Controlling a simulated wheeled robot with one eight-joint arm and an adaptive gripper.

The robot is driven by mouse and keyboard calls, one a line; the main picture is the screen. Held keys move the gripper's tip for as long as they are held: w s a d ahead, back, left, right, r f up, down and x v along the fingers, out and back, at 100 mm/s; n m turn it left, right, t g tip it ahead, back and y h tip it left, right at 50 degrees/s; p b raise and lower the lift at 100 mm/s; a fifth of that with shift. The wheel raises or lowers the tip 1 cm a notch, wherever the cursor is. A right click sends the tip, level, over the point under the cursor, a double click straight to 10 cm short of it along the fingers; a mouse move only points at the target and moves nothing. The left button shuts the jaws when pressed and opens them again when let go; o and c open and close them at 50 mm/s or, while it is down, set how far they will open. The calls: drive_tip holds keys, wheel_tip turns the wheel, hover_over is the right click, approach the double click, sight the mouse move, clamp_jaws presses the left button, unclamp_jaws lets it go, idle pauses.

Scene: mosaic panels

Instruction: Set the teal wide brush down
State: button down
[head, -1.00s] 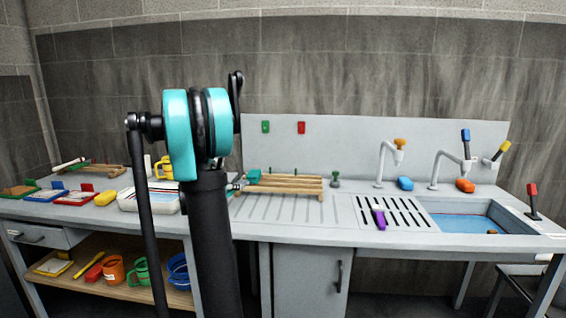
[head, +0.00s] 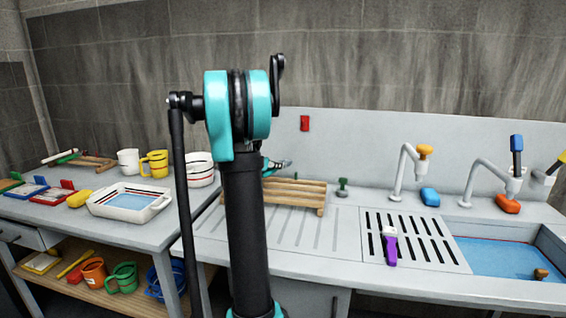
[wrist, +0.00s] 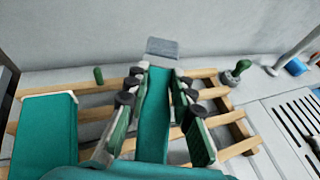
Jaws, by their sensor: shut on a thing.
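My gripper (wrist: 158,105) is over the slatted wooden rack in the wrist view. Its fingers are closed on the teal wide brush (wrist: 153,120), a narrow teal strip that runs forward to a grey end. The wooden rack (head: 312,196) stands on the grey counter left of the sink. In the head view my arm hides most of the gripper and the rack's left part. I cannot tell whether the brush touches the slats. A teal block (wrist: 45,135) with a pale edge shows at the left of the wrist view; I cannot tell what it is.
A green-knobbed stamp-like thing (head: 342,188) stands right of the rack. A purple-and-white tool (head: 389,245) lies on the slotted drain (head: 440,250), beside the sink (head: 500,260). A white tray (head: 100,207) is on the left table. The ribbed counter before the rack is bare.

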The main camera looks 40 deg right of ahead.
drive_tip(key=shift+d+f, duration=0.15)
drive_tip(key=shift+f, duration=3.2)
drive_tip(key=shift+f, duration=0.55)
drive_tip(key=c, duration=1.2)
unclamp_jaws()
drive_tip(key=v, duration=1.2)
drive_tip(key=shift+w, duration=0.1)
